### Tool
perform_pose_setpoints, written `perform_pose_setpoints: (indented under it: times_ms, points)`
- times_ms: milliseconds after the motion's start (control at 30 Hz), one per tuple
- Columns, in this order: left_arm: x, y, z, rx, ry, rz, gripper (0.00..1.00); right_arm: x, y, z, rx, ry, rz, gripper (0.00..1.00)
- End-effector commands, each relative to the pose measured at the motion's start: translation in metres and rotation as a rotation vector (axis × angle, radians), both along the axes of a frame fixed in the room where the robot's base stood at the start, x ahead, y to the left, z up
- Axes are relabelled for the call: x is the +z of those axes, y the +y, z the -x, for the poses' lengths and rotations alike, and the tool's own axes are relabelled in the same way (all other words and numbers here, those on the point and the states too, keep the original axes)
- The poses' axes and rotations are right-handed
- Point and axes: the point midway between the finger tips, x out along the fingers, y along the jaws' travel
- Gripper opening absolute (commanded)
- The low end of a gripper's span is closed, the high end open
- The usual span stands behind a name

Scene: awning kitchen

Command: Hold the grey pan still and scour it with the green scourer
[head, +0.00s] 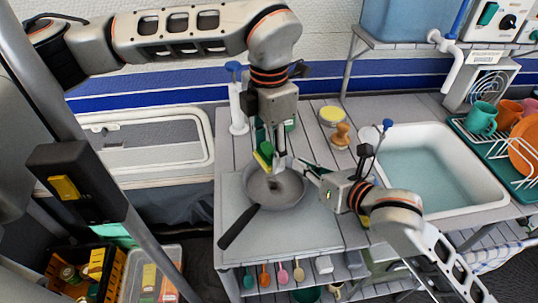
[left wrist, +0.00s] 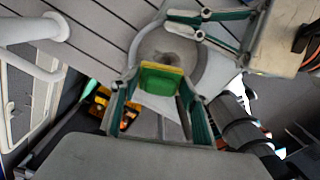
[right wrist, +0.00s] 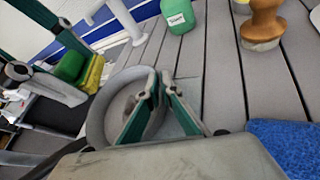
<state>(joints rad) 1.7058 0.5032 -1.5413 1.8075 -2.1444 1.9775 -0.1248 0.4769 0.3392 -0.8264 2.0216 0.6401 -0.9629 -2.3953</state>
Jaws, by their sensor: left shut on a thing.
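The grey pan (head: 290,191) lies on the worktop, its dark handle (head: 239,227) pointing to the near left. A dark stain (left wrist: 172,57) shows on its inside. My left gripper (head: 268,155) is shut on the green scourer (left wrist: 160,78), which has a yellow layer. It holds the scourer over the pan's far left side; I cannot tell whether it touches. The scourer also shows at left in the right wrist view (right wrist: 80,68). My right gripper (right wrist: 158,75) is at the pan's right rim, fingertips close together. Whether they pinch the rim is unclear.
A green labelled bottle (right wrist: 180,16), a wooden-handled brush (head: 341,135) and a yellow-topped tin (head: 332,116) stand behind the pan. A water-filled sink (head: 435,170) is at right. The worktop right of the handle is clear.

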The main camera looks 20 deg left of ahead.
Motion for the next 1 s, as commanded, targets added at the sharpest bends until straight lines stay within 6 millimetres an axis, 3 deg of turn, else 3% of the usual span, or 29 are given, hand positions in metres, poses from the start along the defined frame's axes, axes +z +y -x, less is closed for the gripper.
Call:
perform_pose_setpoints:
  times_ms: [367,1000]
  points:
    - [0.004,0.000,0.000,0.000,-0.001,-0.001,0.28,0.000,0.001,0.001,0.001,0.002,-0.003,0.00]
    - [0.057,0.000,0.000,0.000,-0.001,-0.001,0.28,0.000,0.001,0.001,0.002,0.002,-0.003,0.00]
